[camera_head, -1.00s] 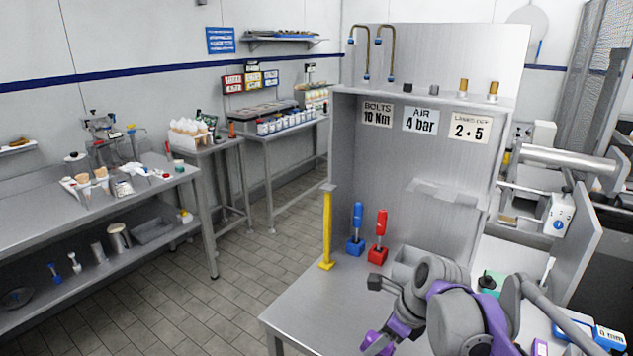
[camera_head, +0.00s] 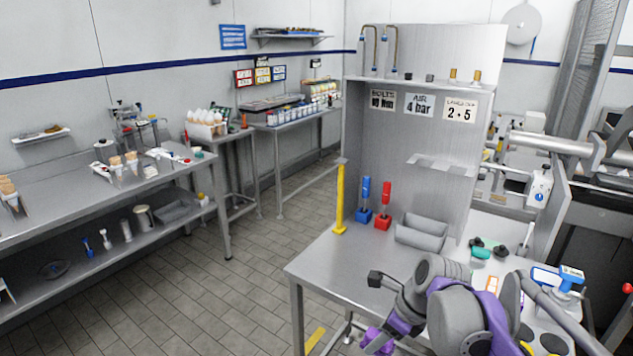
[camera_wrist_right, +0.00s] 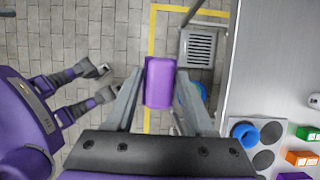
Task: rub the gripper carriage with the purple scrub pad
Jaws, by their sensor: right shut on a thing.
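The purple scrub pad (camera_wrist_right: 159,82) is between the two grey fingers of my right gripper (camera_wrist_right: 158,95) in the right wrist view, held above the tiled floor. My right gripper is shut on it. In the head view, my right gripper (camera_head: 378,325) is at the bottom, low by the front edge of the steel table, and a purple part shows at its end. I cannot pick out the gripper carriage with certainty; machinery with a cylindrical rail (camera_head: 550,143) stands at the right. My left gripper does not show in the head view.
The steel table (camera_head: 335,262) carries a yellow post (camera_head: 340,200), blue (camera_head: 364,200) and red (camera_head: 384,205) tools and a grey bin (camera_head: 422,234). A tall panel rises behind. A blue-and-white device (camera_head: 560,280) is at the right. Tiled floor (camera_head: 225,300) is clear at left.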

